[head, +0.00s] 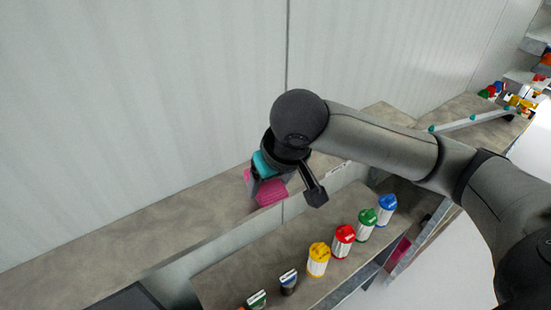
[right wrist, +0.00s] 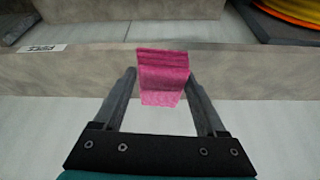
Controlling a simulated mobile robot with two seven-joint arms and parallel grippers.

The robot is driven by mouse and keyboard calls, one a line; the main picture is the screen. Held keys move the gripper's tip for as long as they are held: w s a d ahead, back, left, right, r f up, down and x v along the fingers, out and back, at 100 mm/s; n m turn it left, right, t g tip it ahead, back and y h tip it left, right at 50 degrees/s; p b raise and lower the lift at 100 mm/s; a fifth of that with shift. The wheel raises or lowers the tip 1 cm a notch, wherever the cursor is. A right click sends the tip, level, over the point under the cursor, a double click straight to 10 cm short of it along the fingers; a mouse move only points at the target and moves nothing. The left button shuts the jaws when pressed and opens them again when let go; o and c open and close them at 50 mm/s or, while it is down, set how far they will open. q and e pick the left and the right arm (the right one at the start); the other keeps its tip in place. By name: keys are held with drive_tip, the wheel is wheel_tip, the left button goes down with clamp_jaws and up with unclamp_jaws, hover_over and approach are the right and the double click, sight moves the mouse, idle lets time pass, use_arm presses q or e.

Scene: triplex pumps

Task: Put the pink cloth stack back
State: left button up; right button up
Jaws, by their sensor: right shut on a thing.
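The pink cloth stack (head: 271,192) is a small block of folded pink layers in the head view, at my right gripper (head: 267,185) beside the upper shelf. In the right wrist view the cloth stack (right wrist: 163,72) sits between the two fingers of my right gripper (right wrist: 162,90), which is shut on it. Its layered end faces the camera. A shelf edge lies behind it there; I cannot tell whether the stack touches the shelf. My left gripper is in neither view.
A long stone-like upper shelf (head: 130,232) runs along the white wall. On the lower shelf (head: 235,277) stand yellow (head: 318,259), red (head: 342,241), green (head: 366,224) and blue (head: 386,209) lidded containers, with smaller dark ones. A label (right wrist: 43,48) sits on the shelf edge.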

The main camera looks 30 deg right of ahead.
drive_tip(key=s+d+r+n+y+p, duration=0.1)
drive_tip(key=s+d+r+n+p, duration=0.2)
drive_tip(key=s+p, duration=0.45)
drive_tip(key=s+d+r+n+y+p, duration=0.1)
drive_tip(key=s+d+r+n+p, duration=0.15)
drive_tip(key=s+d+p, duration=0.45)
drive_tip(key=shift+g, duration=0.3)
drive_tip(key=w+a+f, duration=0.1)
drive_tip(key=w, duration=0.5)
drive_tip(key=w+a+f, duration=0.1)
drive_tip(key=w+a, duration=0.1)
drive_tip(key=w, duration=0.5)
drive_tip(key=w+a+f, duration=0.1)
drive_tip(key=w+a, duration=0.1)
drive_tip(key=w, duration=0.5)
drive_tip(key=shift+a+f, duration=0.1)
drive_tip(key=shift+f, duration=0.15)
wheel_tip(320, 180, down, 4)
drive_tip(key=shift+f, duration=0.1)
drive_tip(key=shift+w, duration=0.15)
drive_tip(key=shift+w+f, duration=0.1)
drive_tip(key=shift+f, duration=0.1)
drive_tip(key=shift+f, duration=0.1)
